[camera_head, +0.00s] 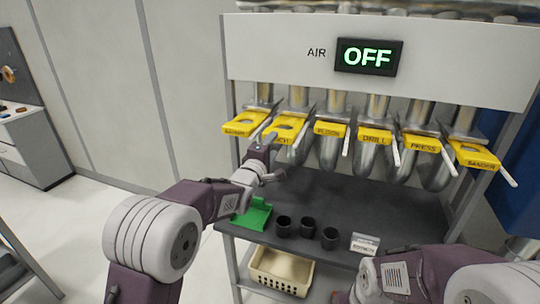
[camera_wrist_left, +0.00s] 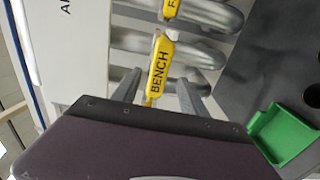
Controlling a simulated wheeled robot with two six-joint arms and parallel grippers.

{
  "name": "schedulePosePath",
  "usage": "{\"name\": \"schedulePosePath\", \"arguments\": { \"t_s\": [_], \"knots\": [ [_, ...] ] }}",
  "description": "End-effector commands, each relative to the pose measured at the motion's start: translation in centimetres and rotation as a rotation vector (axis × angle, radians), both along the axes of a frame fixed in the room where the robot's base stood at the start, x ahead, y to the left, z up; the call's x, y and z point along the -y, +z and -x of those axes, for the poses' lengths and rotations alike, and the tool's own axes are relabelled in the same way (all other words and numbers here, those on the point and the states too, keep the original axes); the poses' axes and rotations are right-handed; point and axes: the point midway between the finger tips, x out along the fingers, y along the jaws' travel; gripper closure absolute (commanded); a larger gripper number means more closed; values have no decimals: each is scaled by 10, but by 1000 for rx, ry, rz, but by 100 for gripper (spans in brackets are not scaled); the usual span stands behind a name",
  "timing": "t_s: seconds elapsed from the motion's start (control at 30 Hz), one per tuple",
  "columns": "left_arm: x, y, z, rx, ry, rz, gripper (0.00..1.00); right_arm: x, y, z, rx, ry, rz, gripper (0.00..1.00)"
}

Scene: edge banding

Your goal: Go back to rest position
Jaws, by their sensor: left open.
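My left gripper (camera_head: 281,134) is open in front of the second yellow gate from the left. In the left wrist view, its two grey fingers (camera_wrist_left: 158,90) stand apart on either side of the yellow gate labelled BENCH (camera_wrist_left: 160,66). Whether they touch it cannot be told. The BENCH gate (camera_head: 287,127) also shows in the head view, partly covered by the gripper. My right arm enters at the lower right of the head view, but its fingertips are out of sight.
A row of yellow gates, including DRILL (camera_head: 375,138) and PRESS (camera_head: 424,144), sits on metal pipes. The display (camera_head: 368,56) reads OFF. A green tray (camera_head: 254,213), black cups (camera_head: 307,228) and a small sign (camera_head: 364,244) stand on the dark shelf. A cream basket (camera_head: 281,271) sits below.

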Motion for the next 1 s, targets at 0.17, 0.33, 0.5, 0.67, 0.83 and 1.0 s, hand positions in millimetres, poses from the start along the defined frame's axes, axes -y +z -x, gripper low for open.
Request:
{"name": "schedulePosePath", "arguments": {
  "t_s": [0.17, 0.33, 0.5, 0.67, 0.83, 1.0],
  "knots": [
    [-7, -1, 20, 0, 0, 0, 49, 0, -9, 0, 0, 0, 0, 64],
    [-7, 0, 23, -1, 0, 0, 49, 0, -8, 0, 0, 0, 0, 64],
    [-9, 0, 22, -1, 2, 0, 49, 0, -8, 0, 0, 0, 0, 64],
    [-66, 22, 36, 9, 96, 7, 49, 0, -8, 0, 0, 0, 0, 64],
    [-133, -99, 111, -374, 155, -382, 49, 0, -8, 0, 0, 0, 0, 64],
    [-160, -207, 226, -736, -91, -836, 49, 0, -8, 0, 0, 0, 0, 64]
  ]
}}
